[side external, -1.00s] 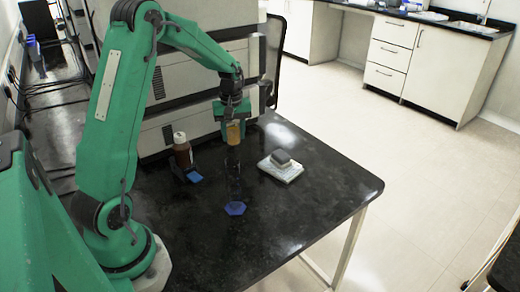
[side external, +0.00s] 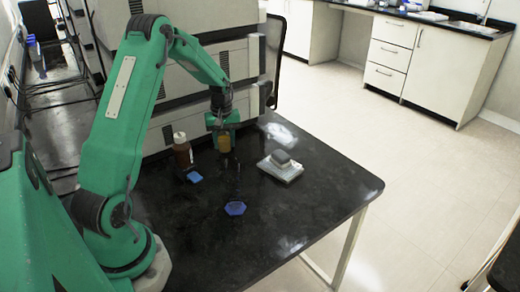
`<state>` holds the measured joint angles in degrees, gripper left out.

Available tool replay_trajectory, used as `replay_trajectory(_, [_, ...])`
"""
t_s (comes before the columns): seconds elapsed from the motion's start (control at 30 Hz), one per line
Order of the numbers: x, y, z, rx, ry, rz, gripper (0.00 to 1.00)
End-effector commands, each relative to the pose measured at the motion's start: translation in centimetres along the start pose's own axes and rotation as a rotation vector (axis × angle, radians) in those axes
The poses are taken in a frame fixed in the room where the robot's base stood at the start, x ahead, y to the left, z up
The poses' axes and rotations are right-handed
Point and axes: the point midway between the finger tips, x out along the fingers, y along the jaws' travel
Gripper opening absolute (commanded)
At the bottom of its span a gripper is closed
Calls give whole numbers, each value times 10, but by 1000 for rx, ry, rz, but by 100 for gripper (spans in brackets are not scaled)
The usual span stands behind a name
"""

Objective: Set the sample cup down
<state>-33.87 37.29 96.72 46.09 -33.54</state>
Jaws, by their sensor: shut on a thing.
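The sample cup (side external: 224,143) is a small yellow-orange cup, seen in the side external view. My gripper (side external: 223,134) points down and is shut on it. The cup looks upright and seems to be above the black table (side external: 290,225), with a dark reflection below it. I cannot tell the exact gap beneath it. The green gripper fingers hide the cup's upper part.
A brown bottle with a white cap (side external: 182,150) stands left of the cup, near a small blue piece (side external: 195,177). A blue hexagon (side external: 235,208) lies nearer the front. A white scale-like device with a grey block (side external: 281,167) is to the right. Stacked instruments stand behind.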

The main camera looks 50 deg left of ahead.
Motion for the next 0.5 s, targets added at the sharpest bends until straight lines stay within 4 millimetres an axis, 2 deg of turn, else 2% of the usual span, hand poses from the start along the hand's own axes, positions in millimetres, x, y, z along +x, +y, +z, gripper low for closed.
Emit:
replay_trajectory(0.13, [12, 0, 0, 0, 0, 0, 17])
replay_trajectory(0.5, [14, 0, 0, 0, 0, 0, 17])
